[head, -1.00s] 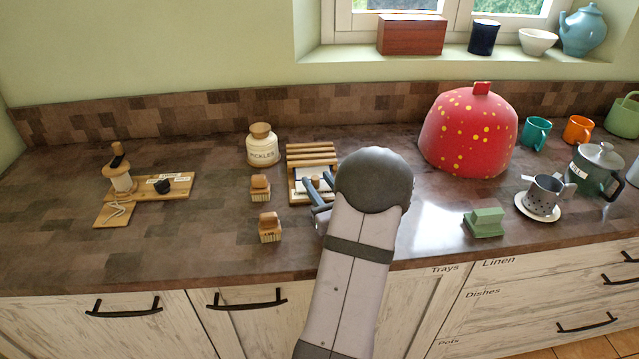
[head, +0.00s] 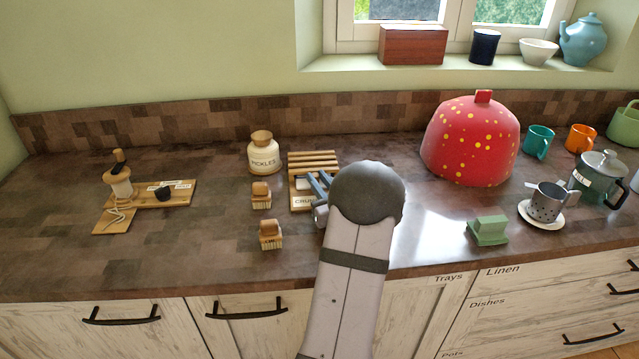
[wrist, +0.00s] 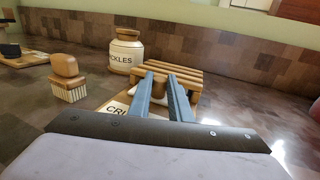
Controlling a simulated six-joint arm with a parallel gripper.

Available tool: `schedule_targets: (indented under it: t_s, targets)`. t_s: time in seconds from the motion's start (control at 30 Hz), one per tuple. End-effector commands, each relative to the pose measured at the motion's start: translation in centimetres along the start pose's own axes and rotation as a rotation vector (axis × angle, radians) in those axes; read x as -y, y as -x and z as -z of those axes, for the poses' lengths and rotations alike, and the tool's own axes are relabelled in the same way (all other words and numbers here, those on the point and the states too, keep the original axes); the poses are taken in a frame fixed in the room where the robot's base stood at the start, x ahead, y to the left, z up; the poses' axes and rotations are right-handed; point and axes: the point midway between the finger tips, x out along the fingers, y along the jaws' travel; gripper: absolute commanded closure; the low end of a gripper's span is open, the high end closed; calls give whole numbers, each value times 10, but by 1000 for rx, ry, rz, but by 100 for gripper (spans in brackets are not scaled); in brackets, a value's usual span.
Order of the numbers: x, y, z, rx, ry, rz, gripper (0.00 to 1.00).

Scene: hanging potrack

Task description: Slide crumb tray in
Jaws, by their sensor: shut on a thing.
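A slatted wooden rack (head: 313,158) stands on the counter, with a wooden base (head: 292,205) in front of it bearing a white label that reads "CRU…". The rack also shows in the wrist view (wrist: 185,70), with the label (wrist: 116,108) at lower left. The crumb tray appears to be the pale piece (head: 302,184) at the rack's front; most of it is hidden by my gripper and the slats. My gripper (head: 317,176) reaches over the base to the rack's front edge. Its two blue-grey fingers (wrist: 160,76) are shut on the tray's front part, the grip itself being hard to see.
A pickles jar (head: 263,153) stands close left of the rack. Two brushes (head: 261,195) (head: 270,235) stand left of the base. A red spotted dome (head: 471,138) and a green block (head: 488,230) are to the right. The counter between rack and dome is clear.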

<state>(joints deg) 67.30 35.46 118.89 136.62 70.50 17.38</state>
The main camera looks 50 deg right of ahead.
Motion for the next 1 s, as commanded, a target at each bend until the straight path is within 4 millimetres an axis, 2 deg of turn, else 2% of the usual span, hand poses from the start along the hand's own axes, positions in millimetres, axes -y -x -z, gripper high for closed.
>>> schedule_targets:
  t_s: [0.03, 0.1, 0.53, 1.0]
  targets:
    - [2, -2, -4, 8, 4, 3, 80]
    - [1, -2, -4, 8, 4, 3, 63]
    - [1, 5, -2, 5, 2, 3, 63]
    - [2, 63, -2, 6, 3, 5, 63]
